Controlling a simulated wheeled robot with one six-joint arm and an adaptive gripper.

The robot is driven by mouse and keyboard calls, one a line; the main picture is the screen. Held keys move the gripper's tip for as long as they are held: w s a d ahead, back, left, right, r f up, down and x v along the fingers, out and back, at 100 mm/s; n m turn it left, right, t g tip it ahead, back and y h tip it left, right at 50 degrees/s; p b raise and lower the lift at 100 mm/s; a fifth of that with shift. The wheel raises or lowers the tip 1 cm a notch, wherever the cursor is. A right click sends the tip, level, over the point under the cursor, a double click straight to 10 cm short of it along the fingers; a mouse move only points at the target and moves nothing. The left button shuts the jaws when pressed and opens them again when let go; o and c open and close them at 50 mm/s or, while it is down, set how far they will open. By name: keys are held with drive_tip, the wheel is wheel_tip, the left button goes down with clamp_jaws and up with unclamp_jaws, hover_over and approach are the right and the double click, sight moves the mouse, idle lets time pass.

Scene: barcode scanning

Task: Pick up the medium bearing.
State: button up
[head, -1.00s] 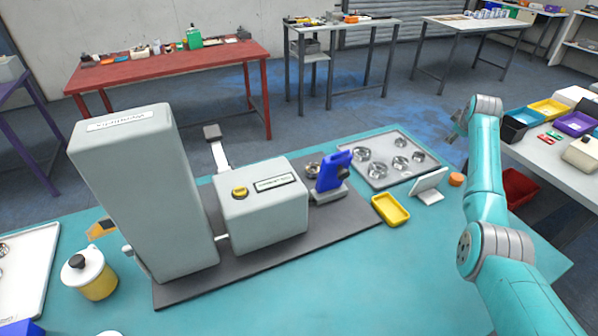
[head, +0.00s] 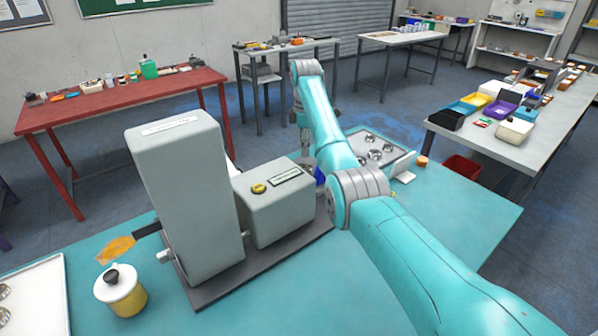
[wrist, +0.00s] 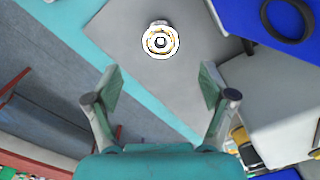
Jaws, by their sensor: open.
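A round metal bearing (wrist: 160,40) with a bright glare ring lies on a grey base plate (wrist: 112,28) in the wrist view. My gripper (wrist: 160,84) is open and empty, its fingers spread to either side below the bearing in the picture, touching nothing. In the head view my arm reaches over the bench, and my gripper (head: 306,140) is partly hidden behind it. Several more bearings (head: 375,154) lie on a grey tray (head: 398,163) right of my arm. I cannot tell which bearing is the medium one by size.
A blue device (wrist: 262,20) stands right of the bearing in the wrist view. A grey box with a yellow button (head: 272,205) and a tall grey housing (head: 185,200) stand on the base plate left of my arm. A yellow-white pot (head: 122,293) is front left.

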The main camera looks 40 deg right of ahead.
sight(305, 164)
wheel_tip(305, 164, down, 8)
drive_tip(key=shift+s+r, duration=0.1)
drive_tip(key=c, duration=1.3)
wheel_tip(305, 164, up, 10)
drive_tip(key=shift+d+r, duration=0.1)
drive_tip(key=shift+c, duration=0.2)
